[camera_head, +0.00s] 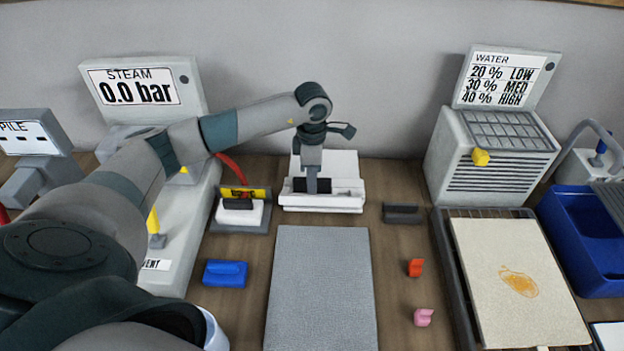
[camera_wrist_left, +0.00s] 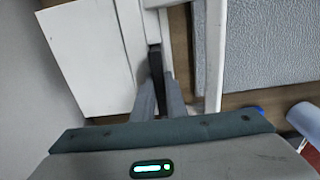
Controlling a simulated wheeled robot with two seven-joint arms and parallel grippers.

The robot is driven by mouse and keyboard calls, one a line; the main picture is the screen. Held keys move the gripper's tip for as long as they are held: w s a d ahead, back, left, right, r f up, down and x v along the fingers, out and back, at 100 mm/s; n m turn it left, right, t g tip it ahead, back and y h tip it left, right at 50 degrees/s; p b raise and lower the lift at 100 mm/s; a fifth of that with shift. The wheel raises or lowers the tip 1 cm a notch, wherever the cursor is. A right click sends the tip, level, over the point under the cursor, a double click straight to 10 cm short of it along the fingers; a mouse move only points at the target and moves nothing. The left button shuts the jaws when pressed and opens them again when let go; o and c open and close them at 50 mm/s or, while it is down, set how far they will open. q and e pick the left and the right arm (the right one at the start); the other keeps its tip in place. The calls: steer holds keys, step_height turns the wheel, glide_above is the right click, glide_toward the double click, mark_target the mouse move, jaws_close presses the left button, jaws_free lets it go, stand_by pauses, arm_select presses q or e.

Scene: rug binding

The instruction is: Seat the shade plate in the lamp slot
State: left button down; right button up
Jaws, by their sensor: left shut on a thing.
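The shade plate looks to be the thin dark plate (camera_head: 342,187) at the front of the white lamp unit (camera_head: 345,166), at the back middle of the bench. My left gripper (camera_head: 311,186) points down over it and is shut on it. In the left wrist view the plate (camera_wrist_left: 155,66) shows as a narrow dark strip between the two fingers (camera_wrist_left: 158,98), beside white parts of the lamp unit (camera_wrist_left: 92,55). The slot itself is hidden by plate and fingers. I cannot tell how deep the plate sits. My right gripper is not in view.
A grey mat (camera_head: 320,290) lies in front of the lamp. A dark block (camera_head: 402,213) and orange (camera_head: 414,267) and pink (camera_head: 423,317) pieces lie right of it. A blue block (camera_head: 225,273) and the steam unit (camera_head: 160,95) are left. The water unit (camera_head: 490,150) stands right.

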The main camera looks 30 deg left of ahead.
arm_select(q)
steer(key=shift+f, duration=0.15)
steer(key=c, duration=1.8)
jaws_free()
steer(key=shift+o, duration=0.2)
steer(key=shift+r, duration=0.25)
steer(key=shift+r, duration=0.3)
step_height(320, 180, up, 11)
steer(key=b, duration=0.5)
steer(key=shift+r, duration=0.15)
